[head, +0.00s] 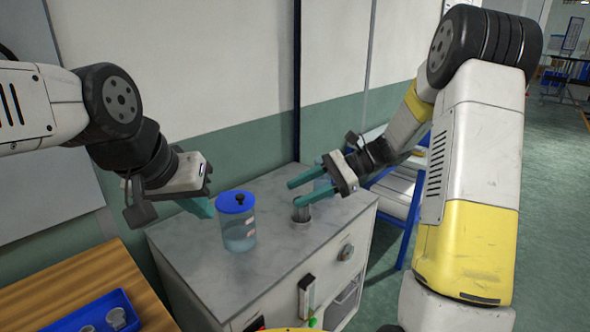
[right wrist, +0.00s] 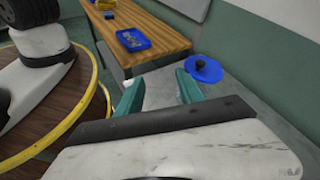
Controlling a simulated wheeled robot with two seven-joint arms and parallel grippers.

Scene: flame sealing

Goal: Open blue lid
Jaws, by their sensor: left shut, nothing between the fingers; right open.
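The blue lid (head: 235,201) with a dark knob sits on a clear jar (head: 239,236) of liquid, on the grey cabinet top. In the right wrist view the blue lid (right wrist: 203,68) lies just beyond the right fingertip. My left gripper (head: 201,207) is shut and empty, just left of the lid and apart from it. My right gripper (head: 295,192) is open, with teal fingers pointing left, right of the jar and apart from the lid. It also shows in the right wrist view (right wrist: 156,85).
A small metal cup (head: 301,212) stands below my right fingers. A wooden table (head: 80,283) with a blue tray (head: 96,312) is at the lower left. The wall stands close behind the cabinet (head: 290,242).

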